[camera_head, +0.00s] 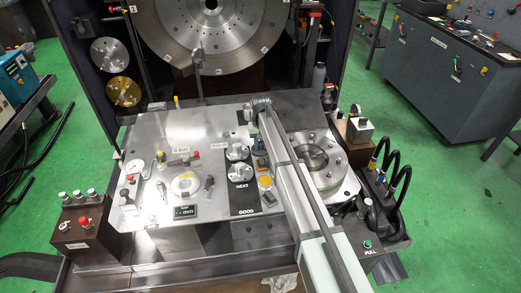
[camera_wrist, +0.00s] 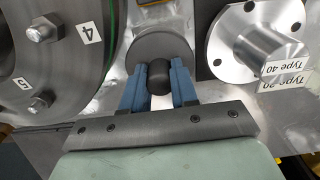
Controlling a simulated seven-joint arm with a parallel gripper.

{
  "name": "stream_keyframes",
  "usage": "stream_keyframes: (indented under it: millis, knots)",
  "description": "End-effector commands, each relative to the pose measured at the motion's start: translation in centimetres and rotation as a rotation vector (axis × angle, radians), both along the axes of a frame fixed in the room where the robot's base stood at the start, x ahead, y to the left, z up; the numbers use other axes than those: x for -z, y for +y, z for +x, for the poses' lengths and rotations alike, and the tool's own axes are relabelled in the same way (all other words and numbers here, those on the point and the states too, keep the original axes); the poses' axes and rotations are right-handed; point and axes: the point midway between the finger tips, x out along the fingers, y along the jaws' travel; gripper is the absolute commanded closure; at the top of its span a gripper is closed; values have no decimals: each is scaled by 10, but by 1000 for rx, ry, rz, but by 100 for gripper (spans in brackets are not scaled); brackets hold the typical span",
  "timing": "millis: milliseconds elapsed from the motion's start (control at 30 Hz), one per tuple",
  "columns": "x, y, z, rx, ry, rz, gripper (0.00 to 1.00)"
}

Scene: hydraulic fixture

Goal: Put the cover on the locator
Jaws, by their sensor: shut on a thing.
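My gripper (camera_wrist: 160,85) has its two blue fingers shut on the dark round knob (camera_wrist: 158,77) of the cover. The cover is a grey disc (camera_wrist: 152,45) beyond the fingertips in the wrist view. I cannot tell whether the disc touches the plate or hangs just above it. A silver locator (camera_wrist: 258,45), a flanged cylinder with bolt holes, stands to the right of the cover, apart from it. In the head view the locators (camera_head: 239,153) stand left of my arm, on the dark strip. My arm hides most of the gripper and cover there.
A large bolted ring (camera_wrist: 45,75) with number labels lies left of the cover; it also shows in the head view (camera_head: 335,178). The metal plate (camera_head: 145,205) carries gauges and small parts.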

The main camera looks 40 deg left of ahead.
Motion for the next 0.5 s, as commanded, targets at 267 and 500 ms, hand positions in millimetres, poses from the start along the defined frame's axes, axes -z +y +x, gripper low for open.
stream_keyframes:
  millis: [267, 500]
  knots:
    - [0, 0, 0, 0, 0, 0, 100]
    - [-7, 0, 0, 0, 0, 0, 100]
